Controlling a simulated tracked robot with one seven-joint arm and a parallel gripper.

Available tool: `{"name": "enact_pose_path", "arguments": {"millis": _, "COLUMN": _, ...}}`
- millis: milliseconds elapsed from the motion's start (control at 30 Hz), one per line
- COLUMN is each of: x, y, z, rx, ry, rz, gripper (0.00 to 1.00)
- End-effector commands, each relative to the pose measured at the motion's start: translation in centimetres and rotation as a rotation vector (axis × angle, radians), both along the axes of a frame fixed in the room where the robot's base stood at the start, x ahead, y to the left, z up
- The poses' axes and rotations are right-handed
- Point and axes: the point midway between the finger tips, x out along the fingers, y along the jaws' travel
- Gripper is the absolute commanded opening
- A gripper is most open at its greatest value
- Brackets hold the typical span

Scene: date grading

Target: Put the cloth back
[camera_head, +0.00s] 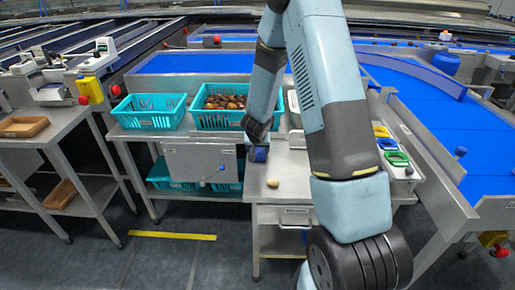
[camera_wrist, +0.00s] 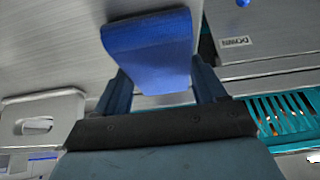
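The blue cloth (camera_head: 259,155) is folded and sits at the tip of my gripper, over the steel table (camera_head: 262,208). In the wrist view the cloth (camera_wrist: 150,45) spans the space between the two fingers of my gripper (camera_wrist: 163,75) and hides their tips. The fingers lean in on it from both sides, and my gripper appears shut on it. In the head view my gripper (camera_head: 257,140) points down at the left edge of the steel table. I cannot tell whether the cloth touches the tabletop.
A small tan piece (camera_head: 273,183) lies on the tabletop near the cloth. A teal crate of dates (camera_head: 222,121) and an empty teal crate (camera_head: 150,121) stand behind left. A panel labelled DOWN (camera_wrist: 260,52) is beside my gripper. Colored trays (camera_head: 388,144) stand right.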

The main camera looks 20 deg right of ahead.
Motion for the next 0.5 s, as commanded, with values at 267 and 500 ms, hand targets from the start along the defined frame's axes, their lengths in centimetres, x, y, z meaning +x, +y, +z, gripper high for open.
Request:
{"name": "enact_pose_path", "arguments": {"millis": 267, "x": -0.02, "y": 0.0, "z": -0.01, "rx": 0.0, "ry": 0.001, "rz": 0.0, "gripper": 0.95}}
{"name": "enact_pose_path", "arguments": {"millis": 500, "x": 0.0, "y": -0.01, "z": 0.2, "rx": 0.0, "ry": 0.0, "rz": -0.001, "gripper": 0.95}}
